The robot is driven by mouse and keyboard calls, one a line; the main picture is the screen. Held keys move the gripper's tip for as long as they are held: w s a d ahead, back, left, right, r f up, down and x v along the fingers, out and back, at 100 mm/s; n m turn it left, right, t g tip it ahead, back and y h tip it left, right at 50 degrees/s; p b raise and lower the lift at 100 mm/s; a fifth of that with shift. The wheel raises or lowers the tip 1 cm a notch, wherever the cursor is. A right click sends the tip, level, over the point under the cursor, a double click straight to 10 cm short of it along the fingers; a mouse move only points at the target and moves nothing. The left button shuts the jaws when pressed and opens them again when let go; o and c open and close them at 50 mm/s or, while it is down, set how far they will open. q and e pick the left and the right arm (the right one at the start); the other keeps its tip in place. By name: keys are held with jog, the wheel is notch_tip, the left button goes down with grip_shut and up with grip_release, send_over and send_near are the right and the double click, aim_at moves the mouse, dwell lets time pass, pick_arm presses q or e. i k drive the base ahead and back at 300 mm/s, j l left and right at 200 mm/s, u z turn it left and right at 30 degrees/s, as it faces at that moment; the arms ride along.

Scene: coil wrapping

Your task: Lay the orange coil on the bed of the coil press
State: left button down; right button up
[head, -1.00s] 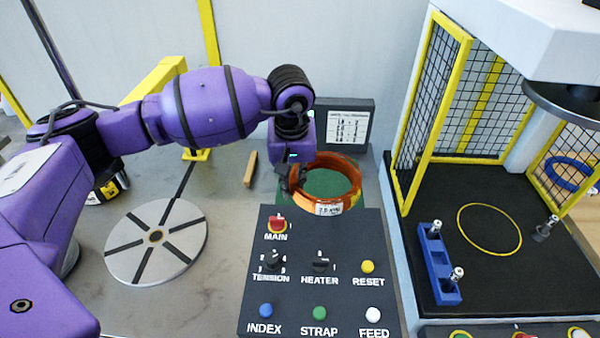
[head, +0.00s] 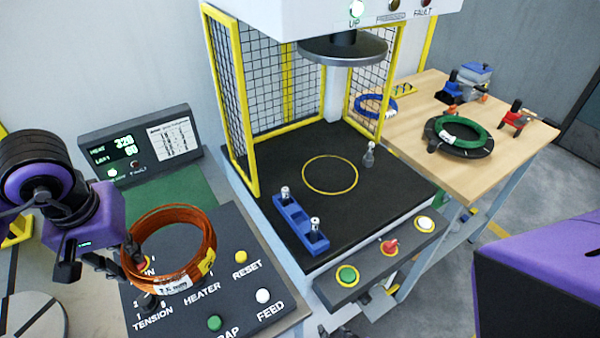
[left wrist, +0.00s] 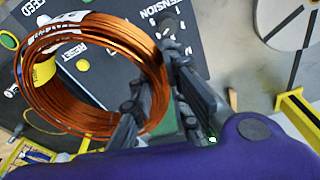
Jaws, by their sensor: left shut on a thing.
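The orange coil (head: 172,248) is a ring of copper-coloured wire with a white label and a yellow tag. My left gripper (head: 132,262) is shut on its left side and holds it above the dark control panel (head: 228,236). The coil also shows in the left wrist view (left wrist: 75,112), its rim between the fingers. The coil press bed (head: 277,180) is a black plate with a yellow circle, to the right of the coil. The round press head (head: 343,48) hangs above the bed. My right gripper is not in view.
A blue block with two metal pins (head: 298,222) stands on the bed's front left, and a small metal fitting (head: 369,157) at its right. Yellow mesh guards (head: 270,85) flank the bed. A wooden table (head: 510,158) holds a green coil (head: 462,135).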

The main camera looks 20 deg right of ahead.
aim_at(330, 174)
jog(key=k+l, duration=0.1)
jog(key=l, duration=0.25)
jog(key=k+l, duration=0.15)
jog(key=l, duration=1)
jog(key=i+l, duration=0.15)
jog(key=l, duration=0.2)
jog(key=i+l, duration=0.15)
jog(key=l, duration=0.25)
jog(key=i, duration=0.45)
